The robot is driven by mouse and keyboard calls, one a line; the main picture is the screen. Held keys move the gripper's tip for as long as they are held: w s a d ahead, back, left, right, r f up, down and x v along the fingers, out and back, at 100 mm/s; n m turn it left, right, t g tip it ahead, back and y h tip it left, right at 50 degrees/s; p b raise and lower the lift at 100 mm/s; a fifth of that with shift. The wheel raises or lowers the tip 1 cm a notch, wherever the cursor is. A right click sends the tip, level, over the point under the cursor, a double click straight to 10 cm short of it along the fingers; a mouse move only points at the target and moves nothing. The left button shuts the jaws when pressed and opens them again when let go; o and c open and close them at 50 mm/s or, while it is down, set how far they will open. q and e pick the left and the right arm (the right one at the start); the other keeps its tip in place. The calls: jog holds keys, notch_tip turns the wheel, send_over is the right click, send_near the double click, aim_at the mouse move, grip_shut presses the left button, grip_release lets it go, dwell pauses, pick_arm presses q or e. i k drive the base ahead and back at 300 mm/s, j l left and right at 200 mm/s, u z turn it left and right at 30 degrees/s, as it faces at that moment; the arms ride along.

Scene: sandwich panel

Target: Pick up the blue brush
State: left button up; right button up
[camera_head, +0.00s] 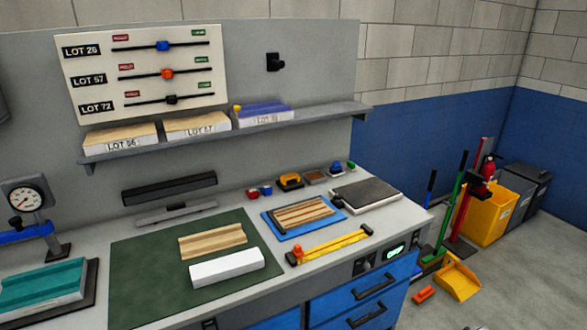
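No object can be made out for certain as the blue brush. A small blue item (266,190) stands on the bench beside a red one, too small to identify. Another small item with a blue part (336,168) sits further right at the back of the bench, next to a green and blue one (350,166). A long blue handle (431,187) stands upright on the floor past the bench's right end; its lower end is hidden. Neither of my grippers is in view.
A green mat (140,285) holds a wooden profile and a white block. A blue tray (270,222) with wooden strips, a yellow bar (335,246) and a dark plate (366,194) lie to its right. A shelf (225,133) overhangs the bench's back. A dustpan (458,281) lies on the floor.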

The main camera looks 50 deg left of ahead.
aim_at(336, 168)
jog(key=u, duration=1.35)
